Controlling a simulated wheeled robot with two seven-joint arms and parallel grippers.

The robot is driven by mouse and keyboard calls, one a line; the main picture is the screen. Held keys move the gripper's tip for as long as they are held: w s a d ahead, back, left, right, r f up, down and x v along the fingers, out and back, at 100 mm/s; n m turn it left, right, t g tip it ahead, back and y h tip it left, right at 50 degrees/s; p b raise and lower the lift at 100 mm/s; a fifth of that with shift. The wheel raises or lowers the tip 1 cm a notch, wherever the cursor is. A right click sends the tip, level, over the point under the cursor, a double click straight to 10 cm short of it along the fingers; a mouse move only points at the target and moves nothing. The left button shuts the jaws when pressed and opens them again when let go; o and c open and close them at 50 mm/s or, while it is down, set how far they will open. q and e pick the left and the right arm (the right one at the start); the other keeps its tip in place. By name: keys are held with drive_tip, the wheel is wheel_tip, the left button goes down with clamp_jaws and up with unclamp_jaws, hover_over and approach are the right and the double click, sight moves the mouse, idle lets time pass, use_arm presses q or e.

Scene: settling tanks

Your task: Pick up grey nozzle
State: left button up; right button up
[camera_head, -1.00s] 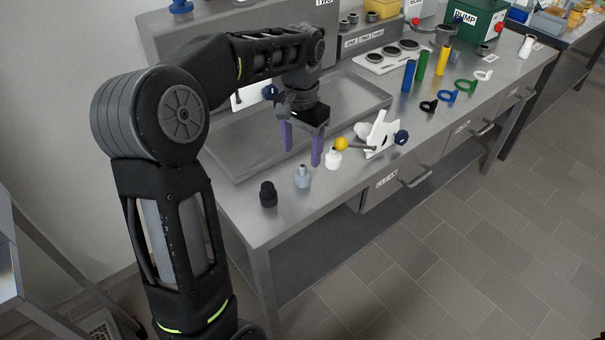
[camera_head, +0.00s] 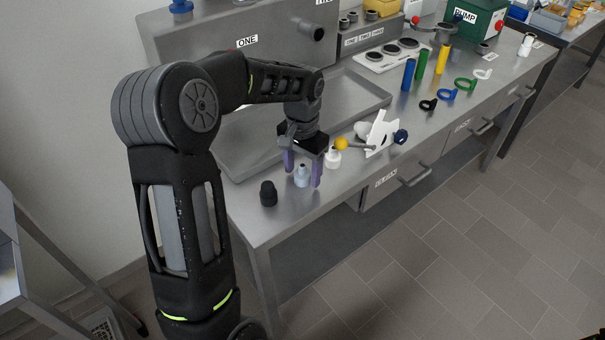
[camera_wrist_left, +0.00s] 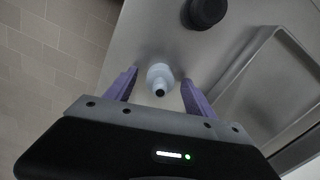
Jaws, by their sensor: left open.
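The grey nozzle (camera_head: 301,176) stands upright on the steel bench near its front left corner. It also shows in the left wrist view (camera_wrist_left: 160,78), seen from above with its dark tip opening toward the camera. My left gripper (camera_head: 303,178) is open, its two purple fingers pointing down on either side of the nozzle. In the left wrist view the gripper's fingers (camera_wrist_left: 159,84) stand apart, with clear gaps between them and the nozzle. My right gripper is not in view.
A black nozzle (camera_head: 268,193) stands to the left of the grey one, and a white nozzle (camera_head: 333,158) stands close on the right. A shallow steel tray (camera_head: 238,165) lies behind.

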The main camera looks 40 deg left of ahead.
use_arm(q)
drive_tip(key=shift+f, duration=0.2)
drive_tip(key=shift+c, duration=0.3)
clamp_jaws()
idle(0.7)
